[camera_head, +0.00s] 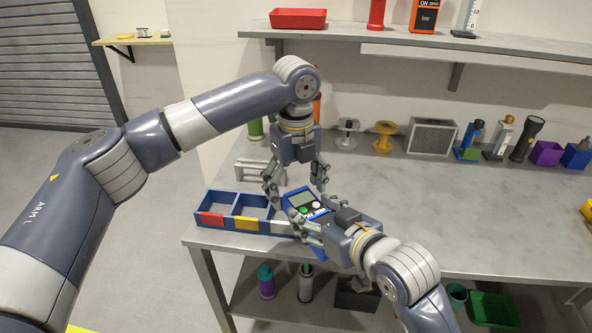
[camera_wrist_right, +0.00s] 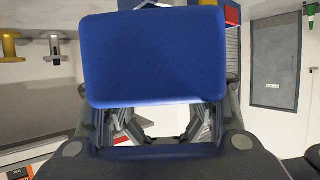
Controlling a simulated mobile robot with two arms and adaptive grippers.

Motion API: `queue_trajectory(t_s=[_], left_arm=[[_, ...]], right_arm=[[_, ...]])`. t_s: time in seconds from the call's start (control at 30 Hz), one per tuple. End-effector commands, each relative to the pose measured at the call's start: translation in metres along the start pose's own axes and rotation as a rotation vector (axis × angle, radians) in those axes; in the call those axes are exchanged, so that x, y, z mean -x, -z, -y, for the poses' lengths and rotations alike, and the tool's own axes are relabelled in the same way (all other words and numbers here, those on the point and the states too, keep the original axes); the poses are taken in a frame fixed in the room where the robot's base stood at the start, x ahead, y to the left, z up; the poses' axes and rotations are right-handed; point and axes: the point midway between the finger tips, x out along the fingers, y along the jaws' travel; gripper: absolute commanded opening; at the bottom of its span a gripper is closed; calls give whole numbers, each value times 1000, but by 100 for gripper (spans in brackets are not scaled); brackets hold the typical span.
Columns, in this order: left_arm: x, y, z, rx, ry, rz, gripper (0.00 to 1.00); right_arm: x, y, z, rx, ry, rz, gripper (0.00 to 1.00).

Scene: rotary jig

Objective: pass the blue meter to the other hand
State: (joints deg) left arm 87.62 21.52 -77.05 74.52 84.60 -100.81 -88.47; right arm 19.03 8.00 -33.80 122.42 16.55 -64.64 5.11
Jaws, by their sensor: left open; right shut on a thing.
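The blue meter (camera_head: 305,203) has a grey-green screen and a green and a white button on its face. My right gripper (camera_head: 312,226) is shut on its lower part and holds it above the front edge of the bench. In the right wrist view the meter's plain blue back (camera_wrist_right: 155,58) fills the middle, between the fingers of my right gripper (camera_wrist_right: 155,130). My left gripper (camera_head: 295,190) points down from above, open, with its fingers close around the meter's upper end. I cannot tell whether they touch it.
A blue divided bin (camera_head: 237,211) with red, yellow and white labels stands left of the meter on the metal bench (camera_head: 420,200). Spools (camera_head: 383,136), a grey speaker-like box (camera_head: 431,137) and bottles line the back. A shelf (camera_head: 400,36) hangs above. The bench's middle right is clear.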

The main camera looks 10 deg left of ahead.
Motion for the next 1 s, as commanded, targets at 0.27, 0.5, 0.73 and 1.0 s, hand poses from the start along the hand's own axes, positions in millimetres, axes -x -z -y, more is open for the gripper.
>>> queue_trajectory(t_s=[0.27, 0.5, 0.73, 1.0], left_arm=[[-10, 0, 0, 0, 1, 1, 78], [-10, 0, 0, 0, 2, 1, 60], [-10, 0, 0, 0, 1, 1, 26], [-9, 0, 0, 0, 2, 0, 26]], right_arm=[[0, 1, 0, 0, 0, -2, 26], [0, 1, 0, 0, 0, -2, 26], [0, 1, 0, 0, 0, -2, 26], [0, 1, 0, 0, 0, -1, 78]])
